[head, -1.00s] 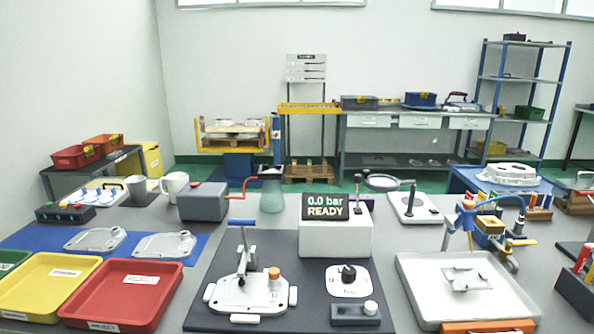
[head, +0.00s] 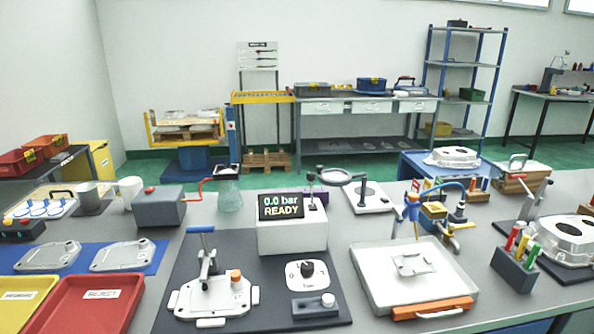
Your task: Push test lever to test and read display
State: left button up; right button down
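The display (head: 282,206) sits on a white box (head: 292,237) at the middle of the bench and reads "0.0 bar READY". A small upright black lever (head: 312,191) stands at the box's right top. In front, on a dark mat (head: 255,290), a black knob (head: 307,268) sits on a white labelled plate whose text is too small to read surely. A grey block with a white button (head: 328,299) lies before it. A casting (head: 210,300) with an orange cap is on the mat's left, beneath a clamp with a blue handle (head: 201,230). Neither gripper is in view.
Red (head: 95,305) and yellow (head: 22,300) trays are at the left. A white tray (head: 375,285) with an orange handle stands right of the mat. A grey box with a red crank (head: 160,208), a magnifier stand (head: 372,197) and a marker holder (head: 514,272) are nearby.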

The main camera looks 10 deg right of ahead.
aim_at(311, 176)
jog(key=l+u, duration=0.15)
jog(key=u, duration=0.3)
jog(key=l+u, duration=0.15)
jog(key=u, duration=0.3)
jog(key=k+l+u, duration=0.1)
jog(key=u, duration=0.35)
jog(key=k+l+u, duration=0.65)
jog(key=k, duration=0.2)
jog(key=k+l, duration=0.15)
jog(key=k, duration=0.3)
